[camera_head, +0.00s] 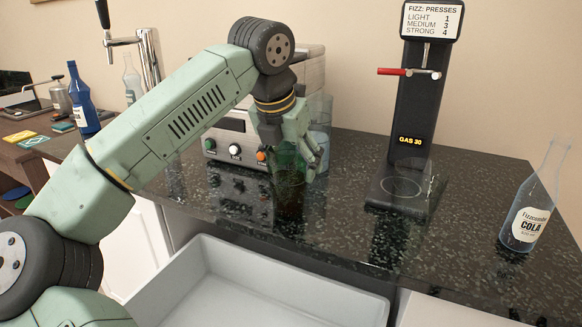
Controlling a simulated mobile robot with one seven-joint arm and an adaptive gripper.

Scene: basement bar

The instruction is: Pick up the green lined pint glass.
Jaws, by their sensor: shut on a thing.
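The green lined pint glass (289,188) stands upright or just above the dark speckled counter; I cannot tell whether its base touches. It is see-through and green-tinted, and its upper part is partly hidden by my gripper. My gripper (300,165) points down at the glass rim and is shut on the glass. The fingertips are partly hidden by the gripper body.
A clear glass (320,122) stands close behind my gripper. A machine with knobs (232,135) is behind. A black gas dispenser (408,150) stands right, a cola bottle (533,205) at far right. A grey open bin (345,309) lies below the counter's front edge.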

